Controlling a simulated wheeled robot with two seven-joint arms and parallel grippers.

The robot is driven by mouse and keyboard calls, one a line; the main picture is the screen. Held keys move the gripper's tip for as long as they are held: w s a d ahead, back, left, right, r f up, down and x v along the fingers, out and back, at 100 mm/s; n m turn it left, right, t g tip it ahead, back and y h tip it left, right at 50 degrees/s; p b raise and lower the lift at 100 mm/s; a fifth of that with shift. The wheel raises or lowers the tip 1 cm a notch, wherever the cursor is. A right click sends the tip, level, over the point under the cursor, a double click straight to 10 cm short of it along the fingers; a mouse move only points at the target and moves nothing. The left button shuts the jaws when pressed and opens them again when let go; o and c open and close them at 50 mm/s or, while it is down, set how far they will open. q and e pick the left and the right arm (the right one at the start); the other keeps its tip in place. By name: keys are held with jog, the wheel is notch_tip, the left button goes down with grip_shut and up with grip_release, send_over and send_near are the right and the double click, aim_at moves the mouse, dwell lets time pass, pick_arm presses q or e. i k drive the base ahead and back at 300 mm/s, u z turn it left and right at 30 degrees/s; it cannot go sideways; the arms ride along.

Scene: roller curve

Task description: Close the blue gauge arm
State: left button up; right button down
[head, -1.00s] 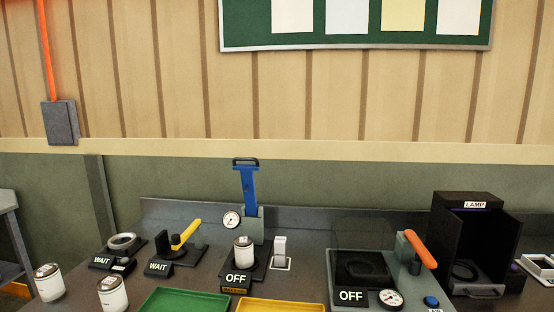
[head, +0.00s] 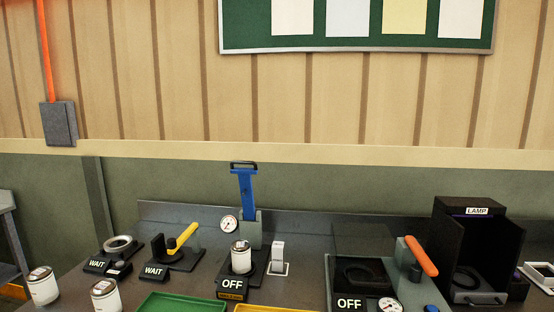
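The blue gauge arm (head: 246,192) stands raised, nearly upright, on a grey bracket at the back of the workbench. It has a dark handle loop (head: 243,166) at its top. A round white dial gauge (head: 229,224) sits left of its base. A white can with a metal top (head: 241,257) stands on the black base in front of the arm. An OFF sign (head: 232,284) is at the front of that base. Neither of my grippers shows in the head view.
Left are two WAIT stations (head: 154,272), one with a yellow lever (head: 182,237), and two loose cans (head: 105,296). A white switch (head: 278,254) stands right of the gauge base. Further right are an orange-handled station (head: 421,256) and a black LAMP box (head: 478,240). Green (head: 183,303) and yellow trays lie in front.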

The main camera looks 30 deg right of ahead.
aim_at(245, 175)
jog(key=i, duration=1)
